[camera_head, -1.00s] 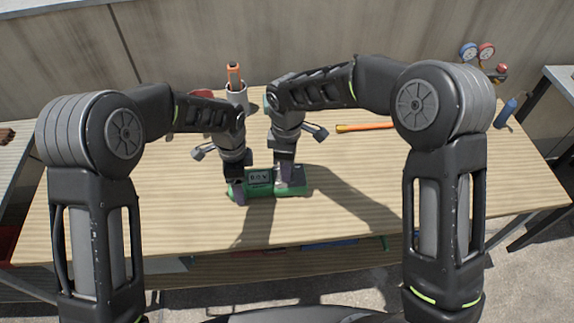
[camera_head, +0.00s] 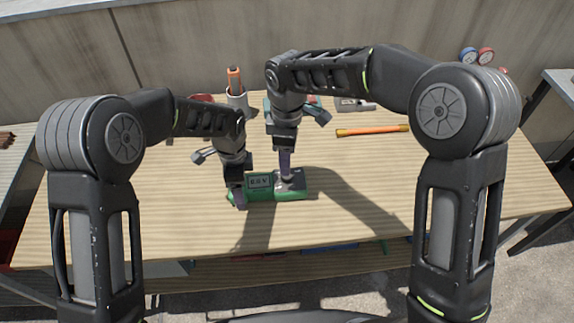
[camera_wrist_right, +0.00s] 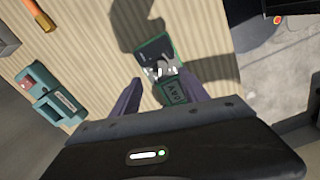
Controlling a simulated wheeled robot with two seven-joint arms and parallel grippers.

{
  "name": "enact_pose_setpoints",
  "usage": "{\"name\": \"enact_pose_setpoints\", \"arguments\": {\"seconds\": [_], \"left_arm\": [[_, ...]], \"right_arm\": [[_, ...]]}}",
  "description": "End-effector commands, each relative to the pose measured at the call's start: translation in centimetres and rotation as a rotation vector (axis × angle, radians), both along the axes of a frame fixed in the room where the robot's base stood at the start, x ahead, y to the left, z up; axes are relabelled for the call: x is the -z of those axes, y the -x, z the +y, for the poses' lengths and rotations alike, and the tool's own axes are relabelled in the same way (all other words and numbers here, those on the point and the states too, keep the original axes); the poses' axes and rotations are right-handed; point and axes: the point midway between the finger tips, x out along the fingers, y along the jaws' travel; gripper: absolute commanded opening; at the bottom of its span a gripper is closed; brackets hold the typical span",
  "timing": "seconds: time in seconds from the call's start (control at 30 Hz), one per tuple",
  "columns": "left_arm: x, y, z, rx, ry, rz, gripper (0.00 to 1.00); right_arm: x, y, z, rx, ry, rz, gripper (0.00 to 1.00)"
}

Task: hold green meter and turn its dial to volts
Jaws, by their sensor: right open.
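The green meter (camera_head: 275,195) lies flat on the wooden workbench (camera_head: 350,215), its display (camera_head: 261,181) on the left half and its dark dial face to the right. My left gripper (camera_head: 238,192) is shut across the meter's left end. My right gripper (camera_head: 286,172) points down above the dial side. In the right wrist view its open fingers (camera_wrist_right: 163,92) stand apart either side of the meter (camera_wrist_right: 155,52), with the pale dial (camera_wrist_right: 160,71) between them and nothing gripped. The display text is too small to read surely; the dial's pointer setting cannot be told.
An orange-handled tool (camera_head: 372,130) lies behind on the right. A cup (camera_head: 237,101) holding an orange tool stands at the back. A teal device (camera_wrist_right: 50,95) lies on the bench in the right wrist view.

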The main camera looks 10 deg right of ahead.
Motion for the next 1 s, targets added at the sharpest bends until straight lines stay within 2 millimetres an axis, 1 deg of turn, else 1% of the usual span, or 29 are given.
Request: {"name": "enact_pose_setpoints", "arguments": {"seconds": [0.03, 0.1, 0.2, 0.3, 0.43, 0.77, 0.8, 1.0], "left_arm": [[0.0, 0.0, 0.0, 0.000, 0.000, 0.000, 0.12], [0.0, 0.0, 0.0, 0.000, 0.000, 0.000, 0.12], [0.0, 0.0, 0.0, 0.001, 0.000, 0.000, 0.12], [0.0, 0.0, 0.0, 0.001, 0.000, 0.000, 0.12], [0.0, 0.0, 0.0, 0.001, 0.000, 0.000, 0.12], [0.0, 0.0, 0.0, 0.001, 0.000, 0.000, 0.12], [0.0, 0.0, 0.0, 0.001, 0.000, 0.000, 0.80], [0.0, 0.0, 0.0, 0.000, 0.000, 0.000, 0.97]], "right_arm": [[-1.2, -0.1, 0.0, 0.001, -0.002, -0.005, 0.52], [-2.6, -0.1, 0.1, 0.001, -0.002, -0.004, 0.52], [-4.2, -0.1, 0.1, 0.001, -0.002, -0.001, 0.52], [-5.3, -0.1, 0.0, 0.001, -0.002, -0.001, 0.52], [-5.9, 0.0, 0.0, 0.000, -0.001, 0.000, 0.52], [-5.9, 0.0, 0.0, 0.000, 0.000, 0.000, 0.52], [-5.9, 0.0, 0.0, 0.000, 0.000, 0.000, 0.52], [-5.8, 0.0, 0.0, 0.000, 0.000, 0.000, 0.52]]}}
